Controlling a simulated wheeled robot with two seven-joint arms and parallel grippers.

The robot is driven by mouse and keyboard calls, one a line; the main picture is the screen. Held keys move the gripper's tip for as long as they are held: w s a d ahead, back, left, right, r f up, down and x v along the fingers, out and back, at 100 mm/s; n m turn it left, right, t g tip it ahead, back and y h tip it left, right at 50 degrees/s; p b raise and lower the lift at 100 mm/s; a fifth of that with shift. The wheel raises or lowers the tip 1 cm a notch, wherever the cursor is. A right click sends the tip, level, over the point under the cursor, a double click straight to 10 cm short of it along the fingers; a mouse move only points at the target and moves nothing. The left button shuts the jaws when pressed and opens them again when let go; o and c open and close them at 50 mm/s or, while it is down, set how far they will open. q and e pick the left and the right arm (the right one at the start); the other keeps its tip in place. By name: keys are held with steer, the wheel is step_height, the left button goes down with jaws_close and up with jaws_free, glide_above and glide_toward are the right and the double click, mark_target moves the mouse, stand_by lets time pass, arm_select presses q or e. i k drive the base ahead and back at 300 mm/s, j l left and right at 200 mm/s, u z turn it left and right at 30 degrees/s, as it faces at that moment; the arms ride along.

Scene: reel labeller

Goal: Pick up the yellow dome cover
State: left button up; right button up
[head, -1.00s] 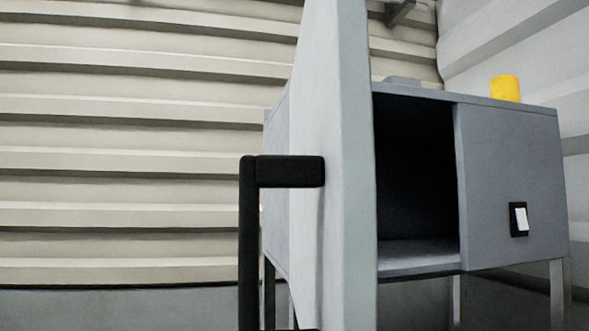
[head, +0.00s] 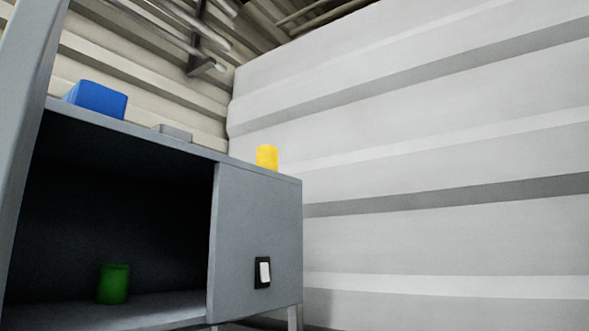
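A yellow dome cover (head: 267,157) stands upright on top of the grey cabinet (head: 250,230), near its right end. It looks like a short rounded cylinder, and its lower edge is partly hidden by the cabinet's top edge. Neither of my grippers shows in the head view.
A blue block (head: 96,98) and a flat grey piece (head: 174,132) also lie on the cabinet top. A green cylinder (head: 114,284) stands inside the open compartment. The open door (head: 27,120) is at the left edge. A white switch (head: 264,272) is on the front panel.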

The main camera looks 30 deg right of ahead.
mark_target(267, 156)
steer(key=z, duration=0.75)
steer(key=k+l+u, duration=0.15)
steer(key=l+u, duration=0.2)
steer(key=l, duration=0.15)
